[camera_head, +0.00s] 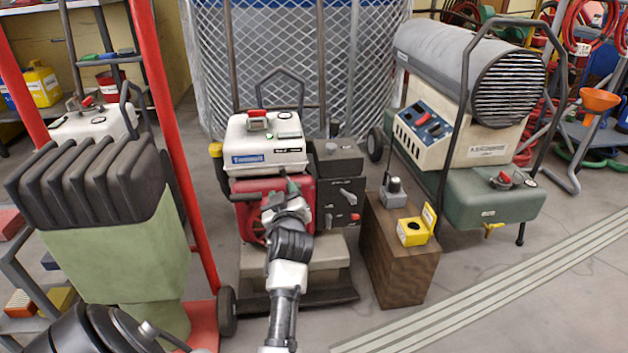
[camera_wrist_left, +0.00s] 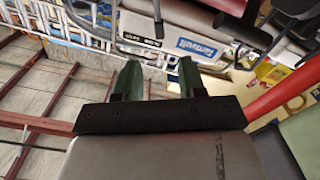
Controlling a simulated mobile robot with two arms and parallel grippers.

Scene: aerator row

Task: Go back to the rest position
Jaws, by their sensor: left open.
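My left gripper (camera_head: 290,187) is in front of the red and white engine machine (camera_head: 262,145) in the head view. Its arm comes up from the bottom middle. In the left wrist view the two green fingers of the left gripper (camera_wrist_left: 159,76) are apart, with nothing held between them. The machine's white tank with its blue label (camera_wrist_left: 197,48) lies beyond the fingertips there. I cannot tell whether the gripper touches the machine. My right gripper is not in view.
A wooden block (camera_head: 400,255) with a yellow box (camera_head: 412,232) and a grey switch (camera_head: 393,190) stands right of the machine. A green and grey heater (camera_head: 490,190) is farther right. A pale green bagged unit (camera_head: 125,255) and red frame stand left. Floor at lower right is clear.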

